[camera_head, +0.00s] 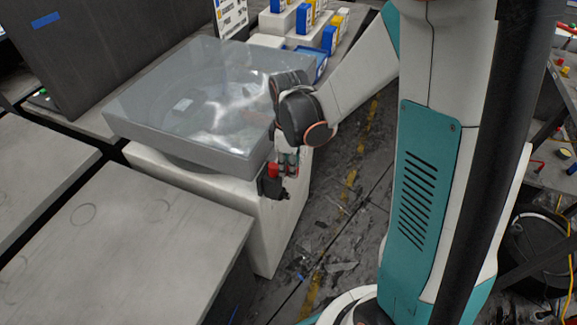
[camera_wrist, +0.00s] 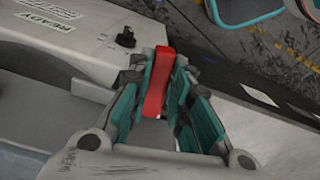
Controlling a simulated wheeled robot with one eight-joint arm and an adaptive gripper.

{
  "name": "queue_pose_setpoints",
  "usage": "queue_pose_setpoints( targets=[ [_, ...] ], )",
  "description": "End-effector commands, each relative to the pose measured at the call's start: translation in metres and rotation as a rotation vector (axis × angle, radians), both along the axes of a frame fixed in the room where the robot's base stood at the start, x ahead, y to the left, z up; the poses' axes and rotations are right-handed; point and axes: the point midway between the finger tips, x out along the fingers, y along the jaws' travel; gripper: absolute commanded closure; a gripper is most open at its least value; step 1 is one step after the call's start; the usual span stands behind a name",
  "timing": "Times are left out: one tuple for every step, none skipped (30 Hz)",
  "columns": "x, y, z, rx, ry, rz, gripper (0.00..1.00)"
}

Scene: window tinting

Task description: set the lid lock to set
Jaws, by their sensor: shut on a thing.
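A red lever (camera_head: 272,170), likely the lid lock, is at the front right corner of a white machine (camera_head: 262,235), just below its grey see-through lid (camera_head: 150,95). The lid is down. My gripper (camera_head: 288,163) reaches down at that corner. In the wrist view the red lever (camera_wrist: 158,75) stands between the teal finger pads of my gripper (camera_wrist: 157,88), which is shut on it. The lever's lower end and pivot are hidden by the fingers. I cannot read a lock setting.
A black knob (camera_wrist: 126,38) sits on the white surface near a "READY" label (camera_wrist: 62,31) in the wrist view. A grey table (camera_head: 110,240) stands at front left. Blue and yellow boxes (camera_head: 305,18) stand behind the machine. The littered floor (camera_head: 335,215) to its right is open.

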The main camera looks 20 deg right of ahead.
Motion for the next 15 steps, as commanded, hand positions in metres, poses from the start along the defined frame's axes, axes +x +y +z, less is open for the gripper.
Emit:
queue_pose_setpoints(
  targets=[
    [0.002, -0.001, -0.001, 0.0, 0.0, 0.033, 1.0],
    [0.003, -0.002, -0.001, 0.0, 0.0, 0.058, 1.0],
    [0.004, -0.003, -0.001, 0.0, 0.0, 0.092, 1.0],
    [0.005, -0.003, -0.001, 0.0, 0.0, 0.12, 1.0],
    [0.007, -0.004, -0.001, 0.0, 0.0, 0.148, 1.0],
    [0.008, -0.005, -0.001, 0.0, 0.0, 0.185, 1.0],
    [0.009, -0.005, -0.001, 0.0, 0.0, 0.214, 1.0],
    [0.011, -0.006, -0.001, 0.0, 0.0, 0.243, 1.0],
    [0.012, -0.006, -0.001, 0.0, 0.0, 0.281, 1.0],
    [0.014, -0.007, -0.001, 0.0, 0.0, 0.309, 1.0],
    [0.015, -0.007, -0.001, 0.0, 0.0, 0.338, 1.0],
    [0.017, -0.008, -0.001, 0.0, 0.0, 0.376, 1.0],
    [0.018, -0.008, 0.0, 0.0, 0.0, 0.405, 1.0],
    [0.019, -0.008, 0.0, 0.0, 0.0, 0.433, 1.0],
    [0.021, -0.009, 0.0, 0.0, 0.0, 0.471, 1.0]
  ],
)
